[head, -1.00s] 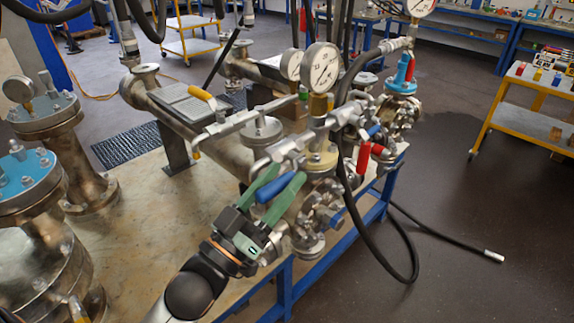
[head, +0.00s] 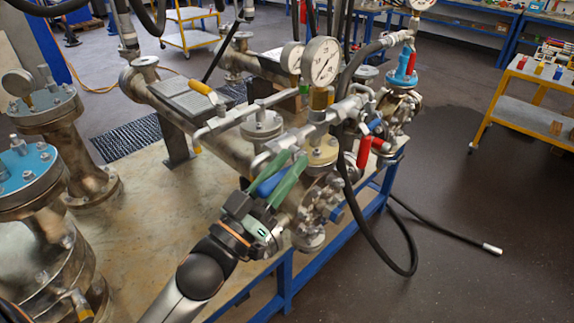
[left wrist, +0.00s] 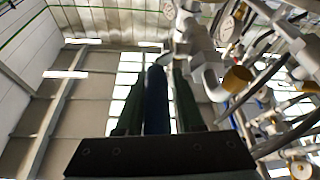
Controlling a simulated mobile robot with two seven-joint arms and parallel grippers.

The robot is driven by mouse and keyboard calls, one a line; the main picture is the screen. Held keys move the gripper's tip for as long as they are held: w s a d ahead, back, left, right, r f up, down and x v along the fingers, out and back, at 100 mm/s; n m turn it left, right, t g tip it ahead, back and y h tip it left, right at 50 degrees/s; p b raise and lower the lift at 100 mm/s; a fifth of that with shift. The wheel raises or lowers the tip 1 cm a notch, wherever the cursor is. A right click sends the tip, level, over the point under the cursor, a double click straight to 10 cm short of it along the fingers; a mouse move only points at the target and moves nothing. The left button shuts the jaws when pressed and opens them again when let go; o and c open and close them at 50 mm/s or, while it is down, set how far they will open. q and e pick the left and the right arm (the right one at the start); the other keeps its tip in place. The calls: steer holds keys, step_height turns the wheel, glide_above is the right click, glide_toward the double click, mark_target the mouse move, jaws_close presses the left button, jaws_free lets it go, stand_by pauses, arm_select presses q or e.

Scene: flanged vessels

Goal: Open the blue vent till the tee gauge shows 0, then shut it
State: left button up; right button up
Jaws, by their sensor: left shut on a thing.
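The blue vent handle (head: 270,184) sits at the near end of the pipework, low in front of the tee. My left gripper (head: 292,160) has its two green fingers on either side of the handle and is shut on it. In the left wrist view the blue handle (left wrist: 156,98) stands between the green fingers (left wrist: 158,78). A round white dial gauge (head: 321,62) stands upright on a brass fitting above the tee; its needle is too small to read surely. My right gripper is not in view.
A second gauge (head: 292,57) stands just behind the first. Red handles (head: 364,152) and a black hose (head: 376,250) are to the right of the vent. Blue-topped flanged vessels (head: 28,168) stand at the left.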

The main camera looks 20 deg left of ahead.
arm_select(q)
steer(key=shift+d, duration=0.15)
jaws_close()
stand_by(0.6)
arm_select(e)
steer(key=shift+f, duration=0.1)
